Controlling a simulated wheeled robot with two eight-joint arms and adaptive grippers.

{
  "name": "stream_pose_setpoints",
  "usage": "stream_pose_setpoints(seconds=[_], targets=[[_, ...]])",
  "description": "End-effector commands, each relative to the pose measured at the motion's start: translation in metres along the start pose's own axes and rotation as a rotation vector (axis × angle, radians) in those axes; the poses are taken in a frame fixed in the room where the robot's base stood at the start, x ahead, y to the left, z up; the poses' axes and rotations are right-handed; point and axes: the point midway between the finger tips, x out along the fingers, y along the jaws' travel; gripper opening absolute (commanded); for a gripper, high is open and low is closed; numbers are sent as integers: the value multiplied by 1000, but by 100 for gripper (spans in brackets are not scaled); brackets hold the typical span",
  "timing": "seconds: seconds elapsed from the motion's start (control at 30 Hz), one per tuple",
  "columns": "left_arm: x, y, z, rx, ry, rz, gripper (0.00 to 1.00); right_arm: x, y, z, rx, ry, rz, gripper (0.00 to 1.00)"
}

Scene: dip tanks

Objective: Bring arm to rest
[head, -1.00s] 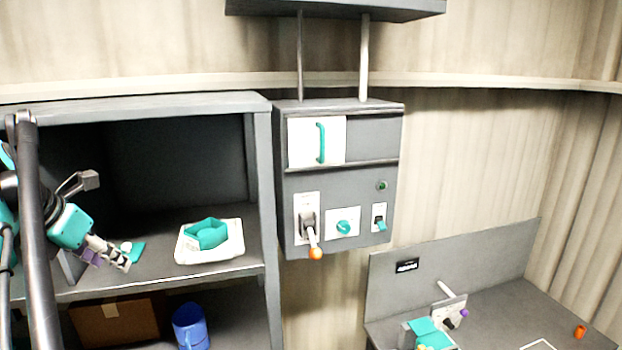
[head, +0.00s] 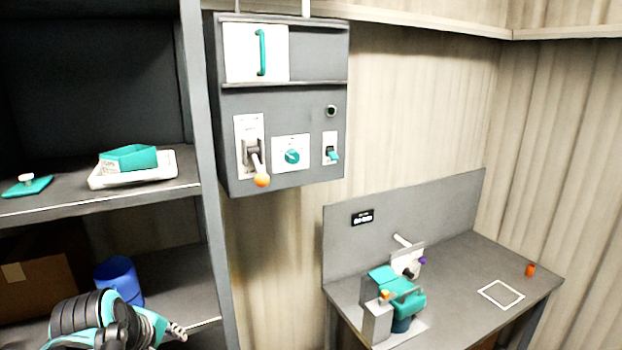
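My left arm shows at the bottom left of the head view, in front of the lower shelf. My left gripper (head: 177,331) points right at the arm's end. It is small and partly hidden, so I cannot tell whether it is open or shut. A teal lid with a white knob (head: 27,187) lies on the upper shelf, clear of the gripper. A teal open container (head: 128,158) sits in a white tray (head: 176,167) on the same shelf. My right gripper is not in view.
The grey shelf unit (head: 207,200) has an upright beside my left arm. A blue cup (head: 118,278) and a cardboard box (head: 35,286) stand on its lower shelf. A wall control box (head: 295,103) has an orange-tipped lever (head: 260,178). A bench (head: 450,285) holds a teal device (head: 405,296).

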Motion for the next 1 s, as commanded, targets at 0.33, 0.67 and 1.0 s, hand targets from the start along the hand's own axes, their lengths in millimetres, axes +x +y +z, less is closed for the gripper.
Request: stream_pose_setpoints(seconds=[0.33,0.67,1.0], targets=[[182,-132,127,989,-5,64,41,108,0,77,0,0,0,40],[236,-184,169,1407,16,102,41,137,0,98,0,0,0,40],[235,-183,168,1412,16,102,34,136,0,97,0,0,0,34]])
